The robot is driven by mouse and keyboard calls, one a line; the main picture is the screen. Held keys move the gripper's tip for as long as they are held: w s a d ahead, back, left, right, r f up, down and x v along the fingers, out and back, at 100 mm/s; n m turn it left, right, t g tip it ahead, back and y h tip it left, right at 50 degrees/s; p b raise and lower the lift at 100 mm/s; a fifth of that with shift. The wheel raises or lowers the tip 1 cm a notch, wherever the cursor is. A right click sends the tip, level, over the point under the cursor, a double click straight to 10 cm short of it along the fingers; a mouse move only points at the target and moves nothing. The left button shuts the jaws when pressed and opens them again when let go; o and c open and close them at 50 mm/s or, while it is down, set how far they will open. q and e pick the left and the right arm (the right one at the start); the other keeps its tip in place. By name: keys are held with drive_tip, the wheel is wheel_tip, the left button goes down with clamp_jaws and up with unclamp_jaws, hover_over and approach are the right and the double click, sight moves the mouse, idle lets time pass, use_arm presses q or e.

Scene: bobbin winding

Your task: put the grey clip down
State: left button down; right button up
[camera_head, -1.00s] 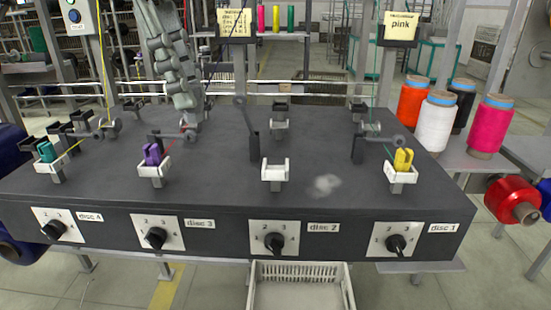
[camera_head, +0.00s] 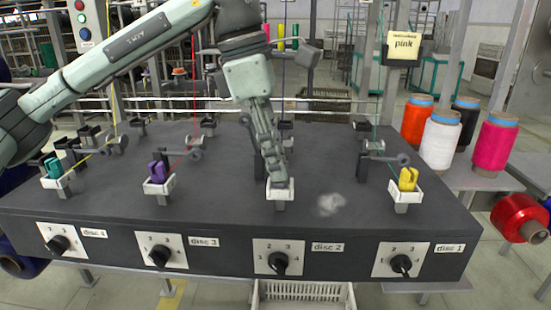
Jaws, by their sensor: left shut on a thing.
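My left gripper (camera_head: 277,178) points down at the white holder (camera_head: 280,190) above the disc 2 dial, its fingertips right at the holder. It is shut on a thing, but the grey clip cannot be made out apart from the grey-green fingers. I cannot tell whether the clip touches the holder. The neighbouring white holders carry a teal clip (camera_head: 54,169), a purple clip (camera_head: 157,171) and a yellow clip (camera_head: 408,178). My right gripper is not in view.
The dark machine top (camera_head: 230,185) has a pale fluffy patch (camera_head: 331,204) right of the disc 2 holder. Thread arms and dark posts stand behind the holders. Orange, white, black and pink spools (camera_head: 495,145) stand at the right. A white crate (camera_head: 303,291) is below the front.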

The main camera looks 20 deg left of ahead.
use_arm(q)
drive_tip(key=shift+f, duration=0.35)
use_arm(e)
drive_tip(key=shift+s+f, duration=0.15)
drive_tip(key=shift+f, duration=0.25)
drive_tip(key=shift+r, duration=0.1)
